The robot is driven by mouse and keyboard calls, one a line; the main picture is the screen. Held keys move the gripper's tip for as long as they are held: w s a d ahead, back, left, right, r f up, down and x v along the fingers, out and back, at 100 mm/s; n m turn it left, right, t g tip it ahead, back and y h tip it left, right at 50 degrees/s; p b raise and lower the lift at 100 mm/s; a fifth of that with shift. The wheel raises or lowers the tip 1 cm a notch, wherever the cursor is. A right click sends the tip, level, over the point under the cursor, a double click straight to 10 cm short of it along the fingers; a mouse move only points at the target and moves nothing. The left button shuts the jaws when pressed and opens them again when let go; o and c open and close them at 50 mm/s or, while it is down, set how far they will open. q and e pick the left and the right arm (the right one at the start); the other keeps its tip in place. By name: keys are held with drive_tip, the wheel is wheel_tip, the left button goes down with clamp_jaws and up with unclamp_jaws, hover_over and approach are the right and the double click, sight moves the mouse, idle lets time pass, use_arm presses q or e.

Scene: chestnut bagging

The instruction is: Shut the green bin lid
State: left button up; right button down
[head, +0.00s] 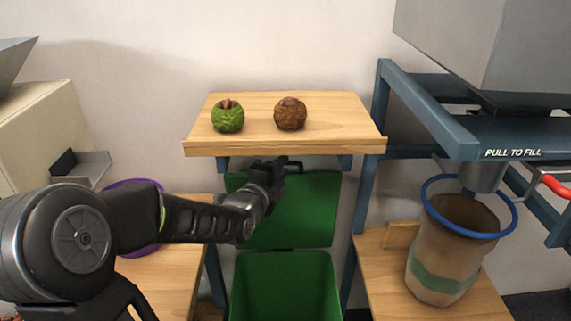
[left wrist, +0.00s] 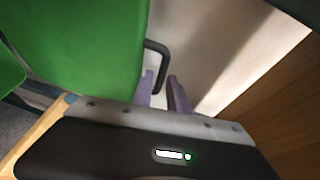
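The green bin (head: 285,285) stands open under the wooden shelf. Its green lid (head: 310,215) is raised upright behind the bin opening, and it fills the upper left of the left wrist view (left wrist: 80,45). A dark bent handle (left wrist: 163,58) sticks out from the lid's edge. My left gripper (head: 282,172) is at the lid's top edge, just below the shelf front. Its two purple fingers (left wrist: 162,94) are apart, with the handle at the gap between them; I cannot tell whether they touch it. My right gripper is not in view.
The wooden shelf (head: 255,148) overhangs the lid, holding a green husk (head: 228,117) and a brown husk (head: 290,114). A purple ring (head: 140,250) is on the left.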

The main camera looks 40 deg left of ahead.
use_arm(q)
drive_tip(key=shift+x, duration=1.55)
drive_tip(key=shift+c, duration=0.4)
clamp_jaws()
